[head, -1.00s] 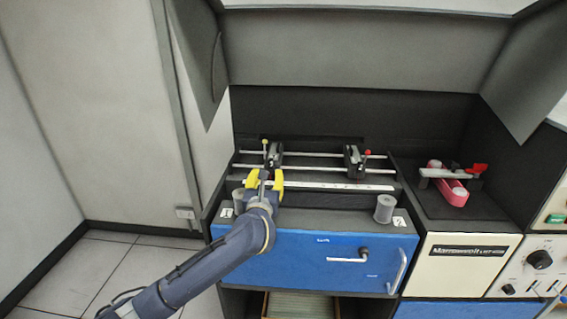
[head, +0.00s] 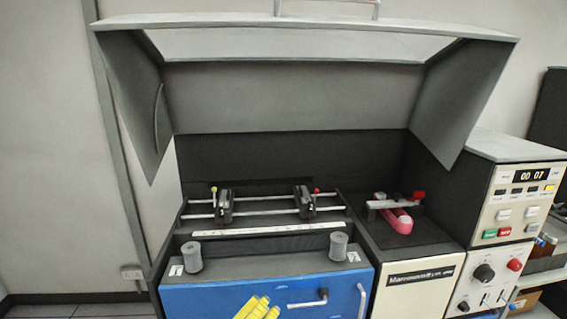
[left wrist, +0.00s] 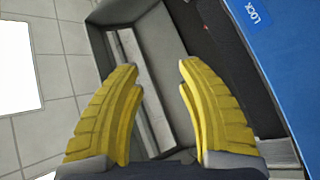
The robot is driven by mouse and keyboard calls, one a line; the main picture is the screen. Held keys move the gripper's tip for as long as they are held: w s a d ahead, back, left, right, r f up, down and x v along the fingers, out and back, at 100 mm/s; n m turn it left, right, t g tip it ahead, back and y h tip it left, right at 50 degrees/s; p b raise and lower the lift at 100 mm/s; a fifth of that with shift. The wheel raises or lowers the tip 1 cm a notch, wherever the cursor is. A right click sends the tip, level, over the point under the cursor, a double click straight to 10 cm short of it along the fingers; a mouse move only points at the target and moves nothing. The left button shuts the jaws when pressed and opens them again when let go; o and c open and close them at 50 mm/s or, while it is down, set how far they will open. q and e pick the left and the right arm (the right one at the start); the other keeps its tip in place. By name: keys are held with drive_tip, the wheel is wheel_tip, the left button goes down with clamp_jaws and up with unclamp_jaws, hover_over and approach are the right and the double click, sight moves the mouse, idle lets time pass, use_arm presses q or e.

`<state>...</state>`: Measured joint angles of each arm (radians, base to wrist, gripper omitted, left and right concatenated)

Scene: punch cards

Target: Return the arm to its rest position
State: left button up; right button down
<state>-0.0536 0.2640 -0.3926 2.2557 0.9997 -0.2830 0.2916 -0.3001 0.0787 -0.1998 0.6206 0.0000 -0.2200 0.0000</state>
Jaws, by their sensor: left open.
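My left gripper (head: 257,309) shows only as yellow fingers at the bottom edge of the head view, in front of the blue drawer front (head: 200,300). In the left wrist view its two yellow fingers (left wrist: 158,75) are spread apart with nothing between them. Behind them is a grey open bin or tray (left wrist: 150,60) below the blue panel marked LOCK (left wrist: 265,40). The rest of my left arm is out of the head view. My right gripper is in neither view.
The punch machine has two rails with a yellow-knobbed clamp (head: 223,205) and a red-knobbed clamp (head: 306,203). Grey rollers (head: 191,257) (head: 338,246) stand on its front. A raised grey hood (head: 300,95) hangs above. A control box (head: 520,200) and a pink-and-red device (head: 397,219) are at right.

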use_arm(q)
drive_tip(key=s+a+f+m+g+y, duration=0.2)
drive_tip(key=a+f+y, duration=0.1)
drive_tip(key=f, duration=0.4)
drive_tip(key=s+a+f+m+g+y, duration=0.1)
drive_tip(key=s+a+f+m+y, duration=0.2)
drive_tip(key=f, duration=0.3)
drive_tip(key=s+a+f+m+g+y, duration=0.2)
drive_tip(key=a+f+y, duration=0.15)
drive_tip(key=f, duration=0.35)
drive_tip(key=s+a+f+m+g+y, duration=0.1)
drive_tip(key=s+a+f+g+y, duration=0.15)
drive_tip(key=s+a+y, duration=0.5)
drive_tip(key=s+a+f+m+g+y, duration=0.1)
drive_tip(key=s+a+f+g+y, duration=0.3)
drive_tip(key=a, duration=0.6)
drive_tip(key=s+d+f+n+h, duration=0.1)
drive_tip(key=s+d+f+h, duration=0.15)
drive_tip(key=f, duration=1.35)
drive_tip(key=s+d+f+h, duration=0.2)
drive_tip(key=d+f+h, duration=0.1)
drive_tip(key=f, duration=1.3)
drive_tip(key=s+f+n+g+h, duration=0.1)
drive_tip(key=s+f+n+g, duration=0.1)
drive_tip(key=s+f, duration=1.7)
drive_tip(key=shift+s+d+n+g+h, duration=0.15)
drive_tip(key=shift+s+n+g+h, duration=0.25)
drive_tip(key=shift+s+g, duration=0.65)
